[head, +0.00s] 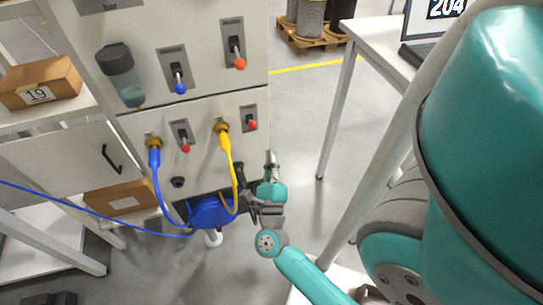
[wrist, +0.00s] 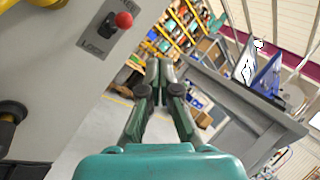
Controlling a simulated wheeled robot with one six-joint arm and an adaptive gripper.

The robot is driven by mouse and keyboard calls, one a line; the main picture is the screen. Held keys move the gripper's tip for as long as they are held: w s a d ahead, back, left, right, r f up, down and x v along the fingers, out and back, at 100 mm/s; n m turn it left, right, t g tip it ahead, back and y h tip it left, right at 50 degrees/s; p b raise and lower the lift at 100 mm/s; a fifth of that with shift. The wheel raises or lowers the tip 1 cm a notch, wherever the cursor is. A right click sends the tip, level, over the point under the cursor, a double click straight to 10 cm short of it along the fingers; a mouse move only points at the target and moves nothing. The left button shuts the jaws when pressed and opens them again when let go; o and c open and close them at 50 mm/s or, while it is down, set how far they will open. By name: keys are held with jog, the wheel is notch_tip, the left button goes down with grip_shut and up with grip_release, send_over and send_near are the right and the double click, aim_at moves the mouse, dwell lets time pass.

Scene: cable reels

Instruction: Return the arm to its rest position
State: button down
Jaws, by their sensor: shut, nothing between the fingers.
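My gripper (head: 271,160) is beside the right edge of the grey panel (head: 215,85), pointing away from my body. In the wrist view my gripper (wrist: 159,68) has its fingertips together with nothing between them. My teal arm (head: 305,275) reaches up from the lower right. A yellow plug and cable (head: 228,150) and a blue plug and cable (head: 155,165) are in sockets on the panel. The blue cable reel (head: 213,212) is below the panel, left of my gripper, apart from the fingertips.
A red-knobbed lever (wrist: 123,20) is close at the upper left of the wrist view. A shelf with box 19 (head: 40,84) is at the left. Open floor (head: 300,110) lies between panel and table.

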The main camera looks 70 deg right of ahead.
dwell(0.4)
jog(key=s+a+m+t+y, duration=0.2)
jog(key=s+a+m+y, duration=0.2)
jog(key=a+m+y, duration=0.3)
jog(key=s+a+f+m+t+y, duration=0.1)
jog(key=s+a+m+y, duration=0.4)
jog(key=a+m, duration=0.6)
jog(key=s+a+f+m+t+y, duration=0.1)
jog(key=s+a+m+t+y, duration=0.2)
jog(key=a+m+y, duration=0.6)
jog(key=s+a+m, duration=0.1)
jog(key=s+m, duration=0.1)
jog(key=m, duration=0.2)
jog(key=shift+f+t, duration=0.2)
jog(key=shift+t, duration=0.1)
